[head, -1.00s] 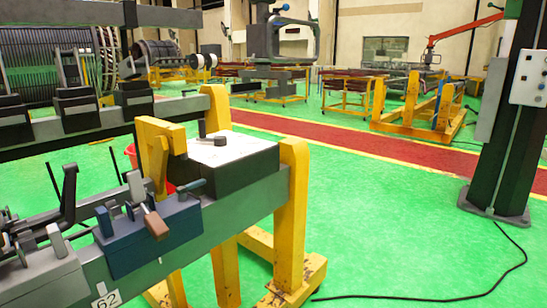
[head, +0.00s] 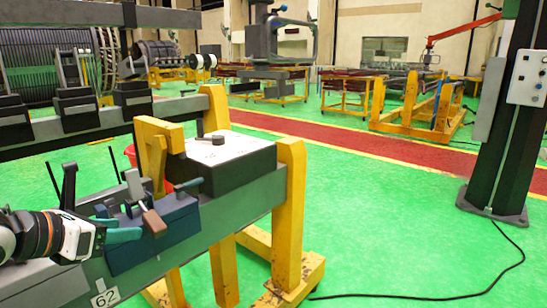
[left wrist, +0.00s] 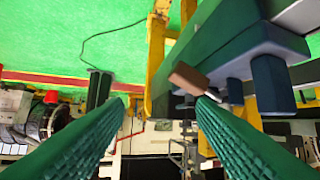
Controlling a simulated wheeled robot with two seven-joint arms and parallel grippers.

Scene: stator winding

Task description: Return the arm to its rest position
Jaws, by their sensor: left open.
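My left gripper (head: 128,229) comes in from the left edge in the head view, with a white and dark wrist and green fingers. It is in front of the blue clamp block (head: 155,235) and the brown-handled lever (head: 152,221); I cannot tell whether it touches them. In the left wrist view the two ribbed fingers of the gripper (left wrist: 161,106) stand wide apart with nothing held between them. The brown handle (left wrist: 190,78) shows there beside the right finger. My right gripper is not in view.
The grey beam (head: 240,215) on yellow legs (head: 291,215) carries the clamps and a dark box with a white top (head: 232,150). A dark pillar (head: 510,130) stands at the right, with a cable (head: 430,297) on the floor. The green floor (head: 390,210) between is clear.

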